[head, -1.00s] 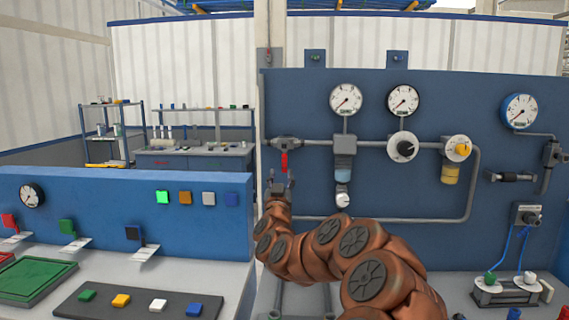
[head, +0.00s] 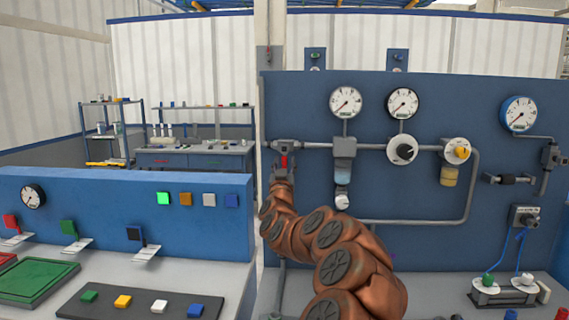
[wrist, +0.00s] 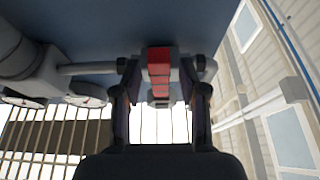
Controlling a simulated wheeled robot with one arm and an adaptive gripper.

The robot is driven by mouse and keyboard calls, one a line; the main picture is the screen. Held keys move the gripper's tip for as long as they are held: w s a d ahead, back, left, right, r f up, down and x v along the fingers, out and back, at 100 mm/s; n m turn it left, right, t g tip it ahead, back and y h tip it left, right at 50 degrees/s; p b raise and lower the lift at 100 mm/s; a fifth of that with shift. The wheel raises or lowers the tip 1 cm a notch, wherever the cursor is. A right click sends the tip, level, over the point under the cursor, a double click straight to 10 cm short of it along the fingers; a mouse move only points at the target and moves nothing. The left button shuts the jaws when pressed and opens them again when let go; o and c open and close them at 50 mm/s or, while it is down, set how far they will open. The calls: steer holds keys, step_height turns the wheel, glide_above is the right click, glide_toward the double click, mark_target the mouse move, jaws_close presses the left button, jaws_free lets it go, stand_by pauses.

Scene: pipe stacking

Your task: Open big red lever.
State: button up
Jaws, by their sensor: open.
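The big red lever (head: 284,161) hangs down from a grey valve on the pipe at the left end of the blue panel in the head view. My gripper (head: 284,170) is raised to it from below, with a finger on either side of the lever. In the wrist view the red lever (wrist: 159,70) lies between the two dark fingers of my open gripper (wrist: 160,95). Gaps show between the lever and both fingers. My gripper hides the lever's lower end in the head view.
The blue panel (head: 400,240) stands close behind the lever, with gauges, pipes and knobs to the right. A lower blue console (head: 110,195) with coloured buttons is at the left. Shelves and a workbench (head: 195,158) stand farther back.

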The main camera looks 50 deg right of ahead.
steer(key=shift+w+d, duration=0.1)
steer(key=shift+c, duration=0.4)
jaws_close()
stand_by(0.3)
